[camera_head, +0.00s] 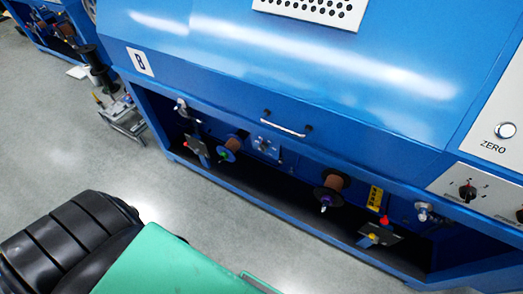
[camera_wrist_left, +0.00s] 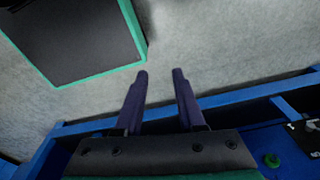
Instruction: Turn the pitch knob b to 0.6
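A black rotary knob (camera_head: 467,192) with a small printed scale sits on the white panel at the right of the blue machine in the head view. A second dark knob (camera_head: 519,214) is cut off by the right edge. I cannot read a pitch label, so I cannot tell which is pitch knob b. The machine carries a "B" plate (camera_head: 140,62). My left gripper (camera_wrist_left: 160,73) shows in the left wrist view, its two dark fingers apart with nothing between them. It is away from these knobs. My right gripper is in no view.
A ZERO button (camera_head: 506,131) is above the knobs. The blue machine's open lower bay holds spools (camera_head: 333,183) and pulleys, under a handle (camera_head: 283,127). Grey floor (camera_head: 215,235) is clear in front.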

